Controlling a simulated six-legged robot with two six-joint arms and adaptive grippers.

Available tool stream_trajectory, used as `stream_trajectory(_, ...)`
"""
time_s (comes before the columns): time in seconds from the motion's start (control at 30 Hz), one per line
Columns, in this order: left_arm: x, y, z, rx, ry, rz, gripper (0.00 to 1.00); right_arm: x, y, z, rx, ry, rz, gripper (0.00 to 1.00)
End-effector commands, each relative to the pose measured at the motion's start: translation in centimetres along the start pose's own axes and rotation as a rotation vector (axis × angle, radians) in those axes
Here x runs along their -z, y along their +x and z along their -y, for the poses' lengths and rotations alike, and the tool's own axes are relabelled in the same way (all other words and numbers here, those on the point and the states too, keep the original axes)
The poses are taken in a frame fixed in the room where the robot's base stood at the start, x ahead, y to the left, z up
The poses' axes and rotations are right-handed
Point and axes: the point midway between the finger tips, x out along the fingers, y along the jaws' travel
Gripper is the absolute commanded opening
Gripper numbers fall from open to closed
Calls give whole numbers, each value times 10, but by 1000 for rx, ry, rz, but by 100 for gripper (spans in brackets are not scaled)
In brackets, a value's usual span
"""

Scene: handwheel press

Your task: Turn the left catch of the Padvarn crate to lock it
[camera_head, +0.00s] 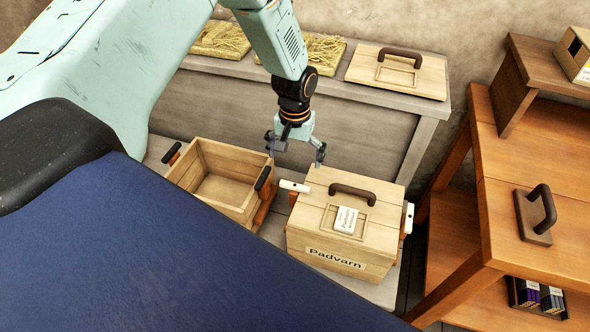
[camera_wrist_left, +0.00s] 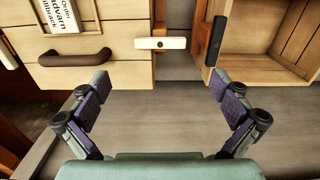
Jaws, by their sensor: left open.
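The Padvarn crate (camera_head: 330,262) is a pale wooden box with its lid on, a dark handle (camera_head: 352,193) and a white card (camera_head: 346,220) on top. Its left catch (camera_head: 294,186) is a white bar sticking out sideways from the crate's left side. In the left wrist view the left catch (camera_wrist_left: 170,43) lies across the lid's edge, with a dark dot on it. The right catch (camera_head: 408,217) is a white bar running along the right edge. My left gripper (camera_head: 296,156) is open and empty, above and behind the left catch, apart from it; its fingers also show in the wrist view (camera_wrist_left: 160,102).
An open empty crate (camera_head: 222,183) with dark handles stands close to the left of the catch. A grey bench (camera_head: 340,88) behind holds a spare lid (camera_head: 400,72) and straw-filled trays. An orange-brown wooden table (camera_head: 530,190) stands at the right.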

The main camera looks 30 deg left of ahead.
Motion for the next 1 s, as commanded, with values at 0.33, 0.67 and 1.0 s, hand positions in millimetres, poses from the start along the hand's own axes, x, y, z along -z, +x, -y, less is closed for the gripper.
stream_trajectory(0.33,0,-26,0,0,-1,0,100,0,0,0,0,0,0,69)
stream_trajectory(0.67,0,-23,0,0,0,1,100,0,0,0,0,0,0,69)
stream_trajectory(1.0,-1,25,0,2,1,3,100,0,0,0,0,0,0,69)
